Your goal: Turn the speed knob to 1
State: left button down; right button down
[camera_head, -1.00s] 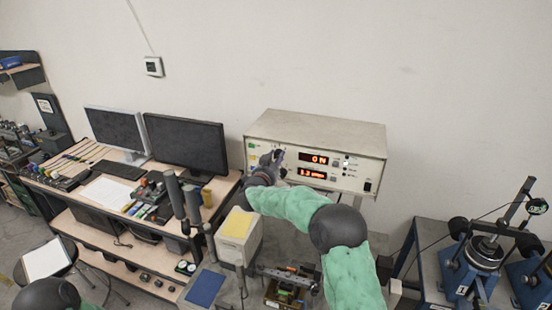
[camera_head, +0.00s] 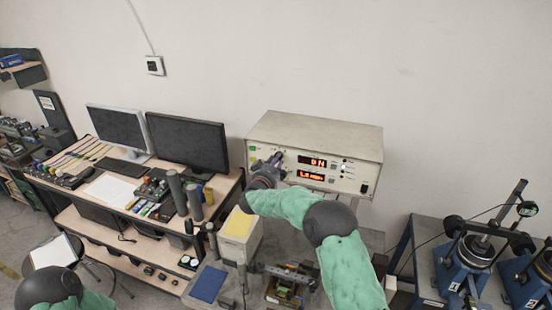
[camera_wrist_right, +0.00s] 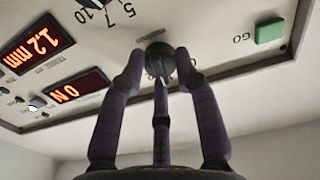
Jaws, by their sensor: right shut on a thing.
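The controller box (camera_head: 320,134) stands at the centre of the head view, with two lit red displays on its front. My right gripper (camera_head: 275,159) is at the left part of this front panel and hides the knob there. In the right wrist view, a dark round knob (camera_wrist_right: 159,62) sits between the fingertips of my right gripper (camera_wrist_right: 158,73), which is shut on it. Numbers such as 5, 7 and 10 are printed on the panel nearby. The displays there read "1.2 mm" (camera_wrist_right: 33,42) and "ON" (camera_wrist_right: 70,93). My left gripper is out of view.
A green GO button (camera_wrist_right: 270,31) is on the panel to the right of the knob in the wrist view. A pale box with a yellow top (camera_head: 239,224) stands below my right forearm. Two monitors (camera_head: 188,143) are on the desk at left. Weight rigs (camera_head: 465,262) stand at right.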

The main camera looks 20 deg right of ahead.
jog(key=shift+w+d+r+n+p, duration=0.1)
jog(key=shift+r+n+p, duration=0.2)
jog(key=shift+r+n, duration=0.35)
jog(key=shift+r, duration=0.15)
jog(key=c, duration=1)
grip_release()
jog(key=shift+o, duration=0.5)
jog(key=shift+f, duration=0.45)
jog(key=v, duration=1.2)
jog(key=shift+a, duration=0.2)
